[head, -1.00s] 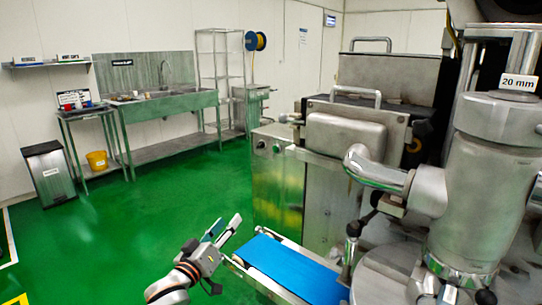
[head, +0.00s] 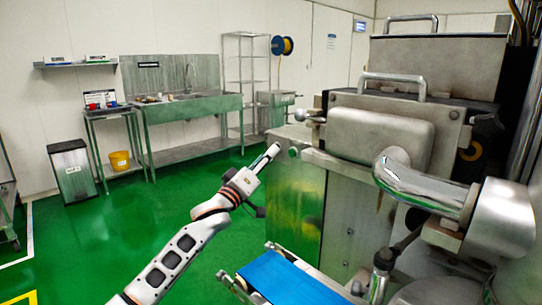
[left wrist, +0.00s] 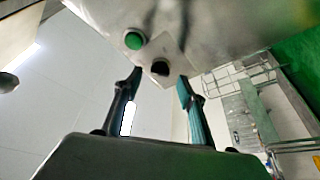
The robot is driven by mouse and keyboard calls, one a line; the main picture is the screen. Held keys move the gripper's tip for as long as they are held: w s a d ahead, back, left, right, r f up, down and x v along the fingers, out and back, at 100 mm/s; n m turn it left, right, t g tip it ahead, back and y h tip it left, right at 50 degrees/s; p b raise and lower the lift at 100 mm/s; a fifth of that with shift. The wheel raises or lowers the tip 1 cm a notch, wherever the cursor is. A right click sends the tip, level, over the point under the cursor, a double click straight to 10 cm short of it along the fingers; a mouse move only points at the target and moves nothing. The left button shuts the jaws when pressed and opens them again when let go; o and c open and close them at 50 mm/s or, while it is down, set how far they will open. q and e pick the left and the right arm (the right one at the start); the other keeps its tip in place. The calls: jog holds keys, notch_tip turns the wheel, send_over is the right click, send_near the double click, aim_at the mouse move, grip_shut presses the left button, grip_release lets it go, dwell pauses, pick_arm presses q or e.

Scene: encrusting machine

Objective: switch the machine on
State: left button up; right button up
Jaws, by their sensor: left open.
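The machine is a large steel encrusting machine (head: 350,215) on the right of the head view. A green round button (head: 293,152) sits on the upper side of its cabinet; it also shows in the left wrist view (left wrist: 134,41) with a dark round knob or switch (left wrist: 160,68) beside it. My left gripper (head: 270,154) is raised close to that corner of the cabinet. In the left wrist view its two fingers (left wrist: 160,80) are open and empty, with the dark knob between and just beyond the tips. Whether they touch it I cannot tell. My right gripper is out of view.
A blue conveyor belt (head: 288,280) juts out low in front of the machine. A shiny bent pipe (head: 425,185) stands at the right. A sink bench (head: 190,115), shelf rack and bin (head: 73,170) line the back wall.

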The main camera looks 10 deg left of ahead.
pick_arm(q)
jog(key=shift+x, duration=1.3)
jog(key=c, duration=1.1)
